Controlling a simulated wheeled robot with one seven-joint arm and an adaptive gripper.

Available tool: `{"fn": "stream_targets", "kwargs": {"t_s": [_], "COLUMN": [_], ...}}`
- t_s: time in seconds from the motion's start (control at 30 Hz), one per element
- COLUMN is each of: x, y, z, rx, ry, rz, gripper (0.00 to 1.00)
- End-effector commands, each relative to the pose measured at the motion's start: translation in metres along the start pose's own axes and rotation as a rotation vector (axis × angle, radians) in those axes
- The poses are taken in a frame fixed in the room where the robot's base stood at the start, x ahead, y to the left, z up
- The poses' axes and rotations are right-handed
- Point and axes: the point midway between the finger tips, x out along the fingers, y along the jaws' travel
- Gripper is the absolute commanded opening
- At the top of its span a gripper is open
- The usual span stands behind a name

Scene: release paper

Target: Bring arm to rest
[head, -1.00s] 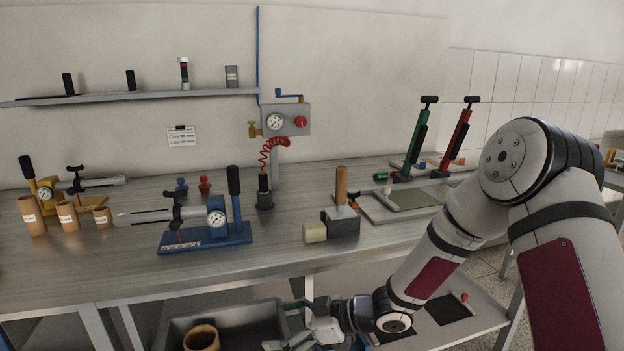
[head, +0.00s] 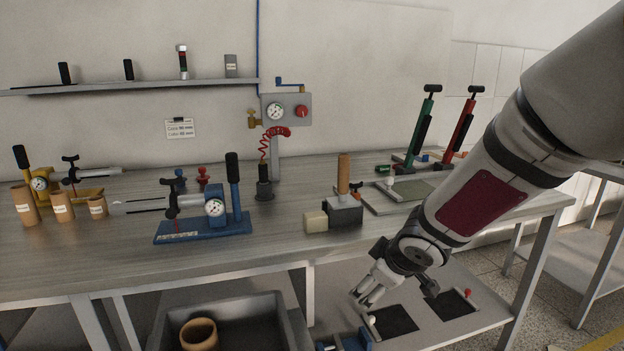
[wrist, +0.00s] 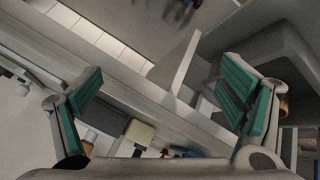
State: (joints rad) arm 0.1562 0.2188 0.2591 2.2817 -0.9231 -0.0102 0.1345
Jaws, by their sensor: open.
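My gripper (head: 368,294) is in front of the workbench, below the tabletop's front edge and above the lower shelf, in the head view. My arm comes down to it from the upper right. In the wrist view my gripper (wrist: 160,110) shows two green-padded fingers spread wide apart with nothing between them. The workbench (head: 105,262) stands behind it.
A grey bin (head: 235,310) with a brown cup (head: 199,333) is left of my gripper. Black pads (head: 395,320) lie on the lower shelf (head: 480,318) beneath. A blue hand pump (head: 205,228) and a grey block with a wooden handle (head: 343,212) stand on the bench.

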Motion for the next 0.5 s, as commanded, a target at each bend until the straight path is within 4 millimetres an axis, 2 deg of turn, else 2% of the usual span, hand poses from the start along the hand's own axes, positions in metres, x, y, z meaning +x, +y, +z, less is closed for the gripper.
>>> {"fn": "stream_targets", "kwargs": {"t_s": [0.1, 0.27, 0.37, 0.5], "x": [-0.042, -0.101, -0.137, -0.181], "y": [0.018, 0.018, 0.003, -0.035], "z": [0.032, 0.079, 0.109, 0.146], "rx": [0.093, 0.254, 0.365, 0.523], "ry": [-0.127, -0.284, -0.368, -0.467], "rz": [0.109, 0.193, 0.210, 0.184], "gripper": [0.89, 0.89, 0.89, 0.89]}}
